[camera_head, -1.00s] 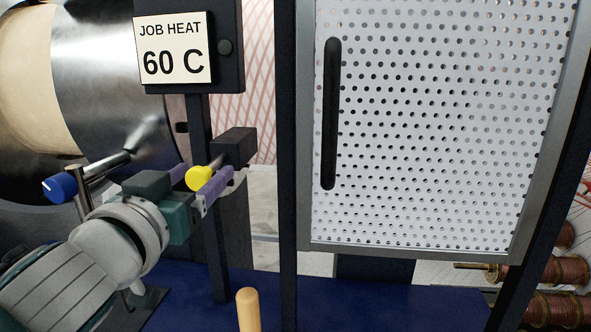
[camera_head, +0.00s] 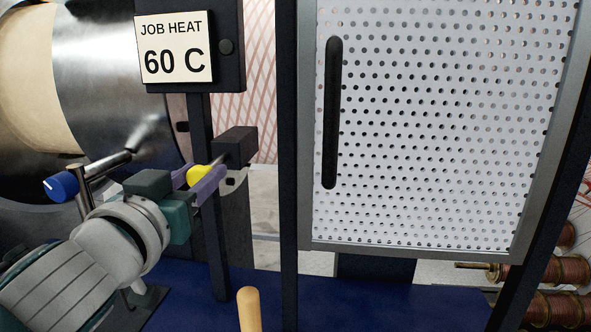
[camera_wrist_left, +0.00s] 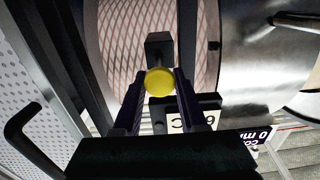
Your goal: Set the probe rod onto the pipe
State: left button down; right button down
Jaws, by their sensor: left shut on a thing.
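A rod with a round yellow end (camera_head: 197,176) sits between the purple fingers of my left gripper (camera_head: 209,178), which is shut on it. Its far part reaches a dark block (camera_head: 236,145) beside the sign post. In the left wrist view the yellow end (camera_wrist_left: 159,82) lies between the fingers, with the dark block (camera_wrist_left: 159,45) behind it. I take this as the probe rod. A metal pipe with a blue end (camera_head: 60,187) lies left of the gripper, on an upright post, pointing toward the shiny drum. I cannot tell surely whether this is the task's pipe. My right gripper is not in view.
A "JOB HEAT 60 C" sign (camera_head: 174,48) hangs above the gripper. The shiny drum (camera_head: 105,75) stands behind at left. A perforated door with a black handle (camera_head: 331,112) is at right. A wooden peg (camera_head: 248,309) rises in front. Copper spools (camera_head: 560,271) are at lower right.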

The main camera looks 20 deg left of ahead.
aim_at(197, 179)
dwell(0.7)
pick_arm(q)
jog(key=shift+b+x, duration=0.3)
jog(key=shift+x, duration=1.2)
jog(key=shift+c, duration=2.4)
grip_release()
jog(key=b+v, duration=0.1)
jog(key=v, duration=0.8)
jog(key=shift+s, duration=0.15)
jog(key=shift+s+d, duration=0.1)
jog(key=shift+s, duration=0.25)
